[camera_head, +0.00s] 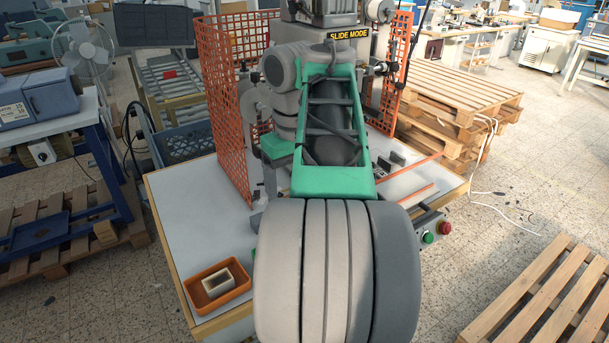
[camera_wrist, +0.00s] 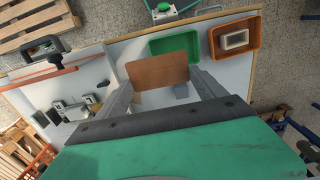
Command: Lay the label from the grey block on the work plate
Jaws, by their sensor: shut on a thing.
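In the wrist view my gripper (camera_wrist: 158,77) is shut on a flat brown rectangular sheet, which I take to be the label (camera_wrist: 158,70). The sheet spans between the two fingers, above the pale table (camera_wrist: 118,55). I cannot clearly make out the work plate. In the head view my gripper and the label cannot be made out.
A green tray (camera_wrist: 172,44) and an orange tray (camera_wrist: 250,27) with a pale hollow block (camera_wrist: 235,39) lie near the table edge. In the head view, orange mesh guards (camera_head: 222,100) flank the machine. A button box (camera_head: 436,231) sits at the table's right edge.

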